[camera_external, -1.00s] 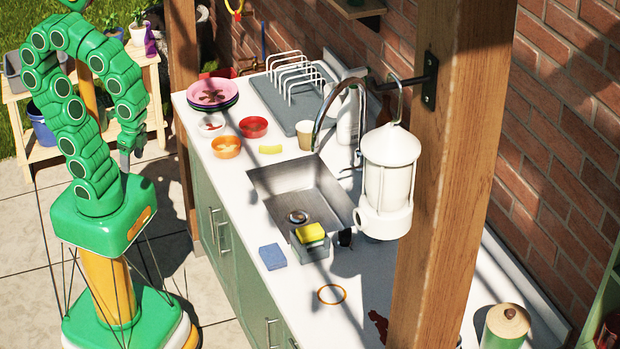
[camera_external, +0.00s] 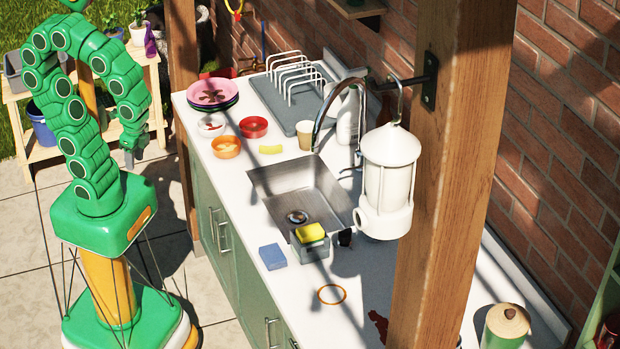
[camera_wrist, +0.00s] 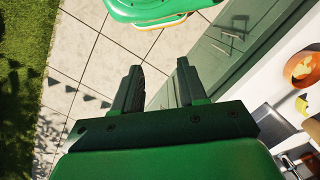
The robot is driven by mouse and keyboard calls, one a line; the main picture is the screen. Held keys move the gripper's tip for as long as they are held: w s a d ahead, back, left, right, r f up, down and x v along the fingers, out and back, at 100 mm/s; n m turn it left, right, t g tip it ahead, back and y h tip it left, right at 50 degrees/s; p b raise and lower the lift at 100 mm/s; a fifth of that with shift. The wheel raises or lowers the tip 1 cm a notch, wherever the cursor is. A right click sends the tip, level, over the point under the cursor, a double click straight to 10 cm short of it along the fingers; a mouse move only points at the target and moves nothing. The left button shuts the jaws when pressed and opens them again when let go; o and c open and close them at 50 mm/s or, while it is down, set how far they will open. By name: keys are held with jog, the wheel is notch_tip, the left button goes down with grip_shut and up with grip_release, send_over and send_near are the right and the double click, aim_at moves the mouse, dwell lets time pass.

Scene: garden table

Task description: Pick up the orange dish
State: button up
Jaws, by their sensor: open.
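The orange dish (camera_external: 226,152) sits on the white counter left of the sink, with something paler inside it. It also shows at the right edge of the wrist view (camera_wrist: 290,70), partly cut off. My gripper (camera_external: 132,158) hangs left of the counter, over the paving and apart from the dish. In the wrist view my gripper (camera_wrist: 160,68) has its two fingers spread with nothing between them, over paving and the cabinet front.
A red bowl (camera_external: 253,127), a small white dish (camera_external: 211,126), stacked plates (camera_external: 212,92) and a paper cup (camera_external: 305,135) stand near the dish. A yellow piece (camera_external: 271,148) lies on the counter. The sink (camera_external: 300,195) is to the right.

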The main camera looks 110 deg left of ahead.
jog(key=w+a+f+m+g+y, duration=0.1)
jog(key=w+a+f+y, duration=0.15)
jog(key=a, duration=0.35)
jog(key=w+a+f+m+g+y, duration=0.1)
jog(key=w+a, duration=0.2)
jog(key=a, duration=0.2)
jog(key=m+g+y, duration=0.1)
jog(key=m+y, duration=0.8)
jog(key=m, duration=0.3)
send_near(240, 143)
jog(key=shift+s+a+r+h, duration=0.1)
jog(key=shift+s+a+h, duration=0.05)
jog(key=shift+s, duration=0.35)
jog(key=shift+s+a+h, duration=0.1)
jog(key=shift+s+a, duration=0.05)
jog(key=shift+s, duration=0.3)
jog(key=shift+w+a+f+m, duration=0.25)
jog(key=shift+w+f+m, duration=0.15)
jog(key=shift+m, duration=0.1)
jog(key=shift+x, duration=4)
jog(key=shift+w+a+r, duration=0.1)
jog(key=shift+w, duration=0.1)
grip_shut()
